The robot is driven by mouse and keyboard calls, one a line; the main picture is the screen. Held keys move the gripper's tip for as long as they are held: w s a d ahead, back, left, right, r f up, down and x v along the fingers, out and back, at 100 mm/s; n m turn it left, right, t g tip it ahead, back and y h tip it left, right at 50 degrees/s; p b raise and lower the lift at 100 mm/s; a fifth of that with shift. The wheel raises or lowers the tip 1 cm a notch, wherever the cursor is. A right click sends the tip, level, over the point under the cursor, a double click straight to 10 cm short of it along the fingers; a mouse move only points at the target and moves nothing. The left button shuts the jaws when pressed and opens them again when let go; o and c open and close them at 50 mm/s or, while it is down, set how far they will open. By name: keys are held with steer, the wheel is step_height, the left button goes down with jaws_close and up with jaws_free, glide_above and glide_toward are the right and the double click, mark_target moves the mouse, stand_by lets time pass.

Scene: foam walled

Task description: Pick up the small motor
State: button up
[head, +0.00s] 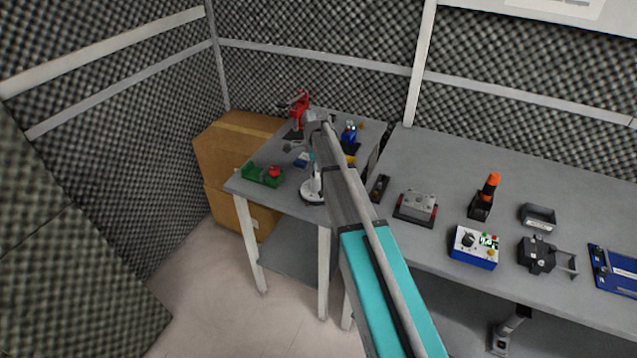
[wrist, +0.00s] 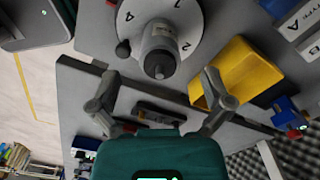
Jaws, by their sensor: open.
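A grey cylinder with a short round stub on its end, which looks like the small motor (wrist: 160,52), stands on a white round disc (wrist: 188,18) marked with numbers. In the head view a white round base (head: 311,197) with a pale upright part shows on the small table, partly behind my arm; I cannot make out the motor there. My gripper (wrist: 160,94) is open and empty, its fingers spread to either side below the cylinder in the wrist view, apart from it. In the head view my gripper (head: 306,141) is over the small table.
A yellow bin (wrist: 238,72) is close to the right finger. The small table (head: 249,187) also holds a green tray (head: 262,178) with a red item, a red device (head: 300,106) and a blue item (head: 349,131). Cardboard boxes (head: 225,150) stand behind. The long bench (head: 440,157) holds several devices.

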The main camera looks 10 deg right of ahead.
mark_target(317, 181)
steer(key=shift+s+d+f+b, duration=0.1)
steer(key=shift+f+b, duration=2.5)
steer(key=shift+c, duration=0.3)
steer(key=shift+s+r, duration=0.1)
steer(key=shift+r, duration=0.15)
jaws_close()
